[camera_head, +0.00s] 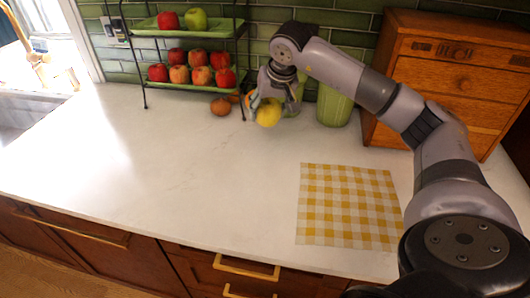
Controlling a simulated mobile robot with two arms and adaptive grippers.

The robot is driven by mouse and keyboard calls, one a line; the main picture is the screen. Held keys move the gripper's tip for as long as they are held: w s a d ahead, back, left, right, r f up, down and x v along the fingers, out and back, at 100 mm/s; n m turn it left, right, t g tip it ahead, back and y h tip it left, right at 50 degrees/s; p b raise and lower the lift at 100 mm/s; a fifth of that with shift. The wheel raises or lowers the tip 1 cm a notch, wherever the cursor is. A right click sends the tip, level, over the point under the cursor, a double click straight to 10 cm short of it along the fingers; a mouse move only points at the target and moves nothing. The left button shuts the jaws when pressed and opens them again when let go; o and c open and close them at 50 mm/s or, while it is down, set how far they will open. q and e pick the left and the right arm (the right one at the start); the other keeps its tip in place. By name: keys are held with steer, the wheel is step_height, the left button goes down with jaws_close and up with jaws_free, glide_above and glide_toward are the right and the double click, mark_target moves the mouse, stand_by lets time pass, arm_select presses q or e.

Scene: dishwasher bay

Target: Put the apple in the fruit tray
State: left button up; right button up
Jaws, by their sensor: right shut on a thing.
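My right gripper (262,104) is shut on a yellow apple (268,113), close to the back of the counter. I cannot tell whether the apple touches the counter. The fruit tray is a two-tier black rack with green trays, left of my gripper. Its upper tray (150,31) holds a red apple (168,20) and a green apple (196,19). Its lower tray (180,87) holds several red and orange-red apples (179,74). My left gripper is out of view.
An orange-brown fruit (220,106) lies beside the rack; other fruit is partly hidden behind my gripper. A green canister (334,106) and a wooden drawer box (455,75) stand right. A yellow checked cloth (348,206) lies in front. The counter's left and middle (170,160) are clear.

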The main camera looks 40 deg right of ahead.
step_height(320, 180, down, 5)
steer(key=p, duration=0.2)
glide_above(266, 158)
steer(key=s, duration=0.1)
step_height(266, 158, down, 5)
steer(key=shift+s+a+f, duration=0.1)
steer(key=shift+f, duration=0.1)
step_height(266, 158, down, 4)
steer(key=shift+f, duration=0.1)
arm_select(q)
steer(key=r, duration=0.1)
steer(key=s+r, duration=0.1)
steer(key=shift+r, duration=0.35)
arm_select(e)
steer(key=shift+f, duration=0.15)
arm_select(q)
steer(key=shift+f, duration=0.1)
arm_select(e)
steer(key=shift+f, duration=0.2)
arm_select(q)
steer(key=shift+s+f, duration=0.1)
arm_select(e)
steer(key=o, duration=1.4)
steer(key=shift+r, duration=0.1)
steer(key=shift+c, duration=0.2)
